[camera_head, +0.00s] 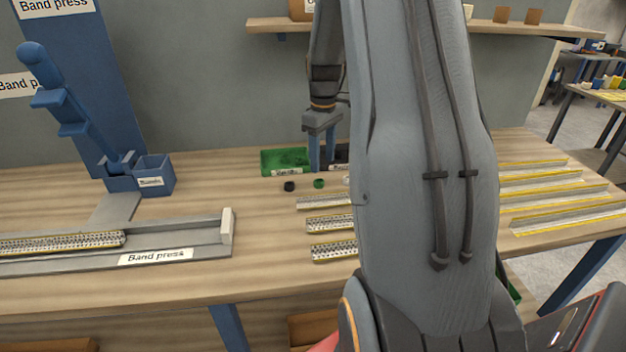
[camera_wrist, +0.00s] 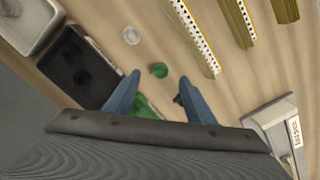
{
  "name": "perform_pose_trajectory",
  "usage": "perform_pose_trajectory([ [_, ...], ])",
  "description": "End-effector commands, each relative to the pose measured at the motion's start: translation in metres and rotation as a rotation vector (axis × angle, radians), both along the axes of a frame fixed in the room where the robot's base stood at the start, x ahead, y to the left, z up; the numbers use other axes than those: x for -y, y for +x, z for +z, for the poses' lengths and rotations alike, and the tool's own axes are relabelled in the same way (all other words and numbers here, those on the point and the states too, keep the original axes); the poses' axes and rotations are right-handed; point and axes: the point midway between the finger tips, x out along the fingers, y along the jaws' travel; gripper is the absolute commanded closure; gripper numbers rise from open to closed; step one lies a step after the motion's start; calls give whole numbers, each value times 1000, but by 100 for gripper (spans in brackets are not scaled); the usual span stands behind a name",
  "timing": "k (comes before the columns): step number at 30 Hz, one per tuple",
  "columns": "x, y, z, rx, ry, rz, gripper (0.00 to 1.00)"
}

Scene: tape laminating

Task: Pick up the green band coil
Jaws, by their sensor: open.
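The green band coil (camera_head: 319,183) lies on the wooden table, just in front of my gripper (camera_head: 322,168) in the head view. In the wrist view the green coil (camera_wrist: 159,71) shows just beyond the gap between the blue fingertips of my gripper (camera_wrist: 159,79). The fingers are apart with nothing between them, and they are not visibly touching the coil. A black coil (camera_head: 289,186) lies to its left in the head view. A white coil (camera_wrist: 131,35) lies on the other side.
A green tray (camera_head: 272,160) and a black tray (camera_wrist: 101,88) stand behind the coils. Yellow-edged perforated strips (camera_head: 330,224) lie in front. The band press (camera_head: 215,240) is at left with a blue bin (camera_head: 153,174). My arm hides the table's middle right.

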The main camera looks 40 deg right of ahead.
Motion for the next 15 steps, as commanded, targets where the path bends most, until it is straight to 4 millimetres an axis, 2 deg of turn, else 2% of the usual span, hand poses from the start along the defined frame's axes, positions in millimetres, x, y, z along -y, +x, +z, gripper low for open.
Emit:
perform_pose_trajectory([
  [6, -8, 4, -21, -3, 1, 13, 50],
  [15, -8, 8, -55, -3, 1, 12, 50],
])
